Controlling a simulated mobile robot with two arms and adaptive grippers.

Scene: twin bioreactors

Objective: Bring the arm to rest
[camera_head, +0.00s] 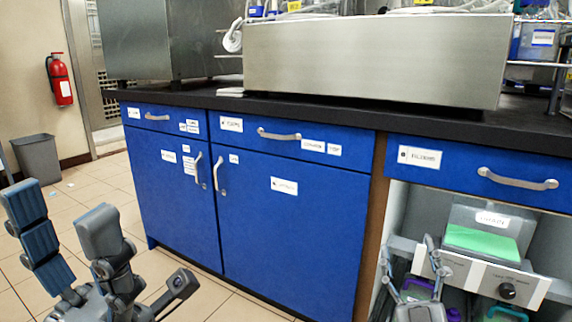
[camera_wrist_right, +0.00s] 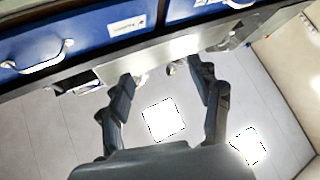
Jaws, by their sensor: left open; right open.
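My left gripper (camera_head: 62,208) is at the lower left of the head view, in front of the tiled floor. Its thick fingers point up and stand apart, with nothing between them. My right gripper (camera_head: 409,250) is at the lower right of the head view, in front of the open bay under the counter. It is open and empty. In the right wrist view, its two dark fingers (camera_wrist_right: 166,80) are spread over the pale floor, with nothing held. Most of both arms is out of the picture.
Blue cabinets (camera_head: 300,215) with metal handles stand under a black counter (camera_head: 330,112). In the bay at right is a device with a knob (camera_head: 507,291) and a green-topped surface (camera_head: 480,242). A grey bin (camera_head: 38,158) and a fire extinguisher (camera_head: 60,80) are at left.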

